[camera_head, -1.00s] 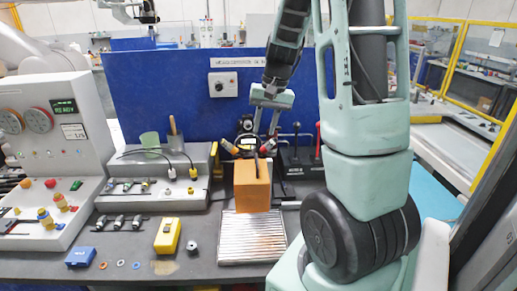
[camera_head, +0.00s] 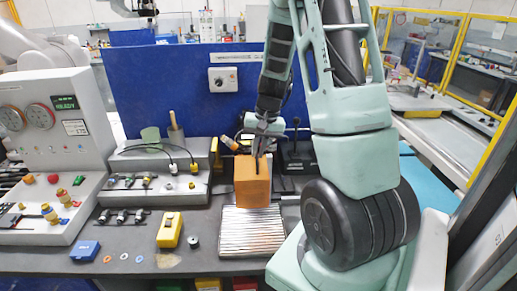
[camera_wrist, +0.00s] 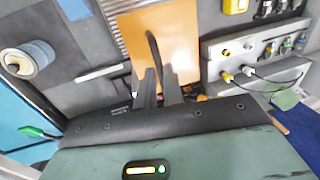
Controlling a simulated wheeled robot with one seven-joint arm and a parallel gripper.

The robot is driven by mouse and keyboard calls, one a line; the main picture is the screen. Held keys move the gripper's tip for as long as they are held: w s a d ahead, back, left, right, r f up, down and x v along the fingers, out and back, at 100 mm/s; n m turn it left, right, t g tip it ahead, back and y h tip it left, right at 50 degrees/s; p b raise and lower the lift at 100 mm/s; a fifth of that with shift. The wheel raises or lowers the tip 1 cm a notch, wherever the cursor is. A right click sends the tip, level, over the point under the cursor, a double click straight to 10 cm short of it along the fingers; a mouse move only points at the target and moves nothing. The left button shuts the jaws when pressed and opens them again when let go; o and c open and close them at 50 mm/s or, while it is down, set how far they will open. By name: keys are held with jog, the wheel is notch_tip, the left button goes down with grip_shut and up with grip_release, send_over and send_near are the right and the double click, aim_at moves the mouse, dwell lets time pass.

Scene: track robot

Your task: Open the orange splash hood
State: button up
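The orange splash hood (camera_head: 252,190) is a box-like cover standing upright at the back of the ribbed metal tray (camera_head: 250,238). A dark, curved bar handle (camera_wrist: 153,45) runs along its face in the wrist view, where the hood (camera_wrist: 182,40) fills the top middle. My gripper (camera_head: 257,154) is at the hood's upper edge, pointing down. In the wrist view, its two dark fingers (camera_wrist: 159,75) are close together, with the handle's near end between them. They look shut on the handle, though the exact contact is partly hidden. The hood stands lowered.
A grey valve panel (camera_head: 150,180) with cables stands left of the hood. A yellow box (camera_head: 169,230) and a blue box (camera_head: 85,251) lie on the bench in front. Black levers (camera_head: 297,150) stand right behind the hood. A blue board (camera_head: 180,90) closes the back.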

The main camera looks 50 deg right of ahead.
jog(key=shift+s+d, duration=0.1)
grip_shut()
jog(key=shift+s+d, duration=0.2)
jog(key=s+d+b, duration=0.5)
jog(key=s+d, duration=0.5)
jog(key=s, duration=0.1)
jog(key=shift+s+b, duration=0.35)
jog(key=shift+b, duration=0.05)
jog(key=o, duration=0.6)
grip_release()
jog(key=s+r+b, duration=0.1)
jog(key=r, duration=0.4)
jog(key=d+r+b, duration=0.1)
jog(key=r, duration=0.5)
jog(key=s+d+r+b, duration=0.1)
jog(key=r, duration=0.5)
jog(key=shift+s+r, duration=0.1)
jog(key=shift+s, duration=0.2)
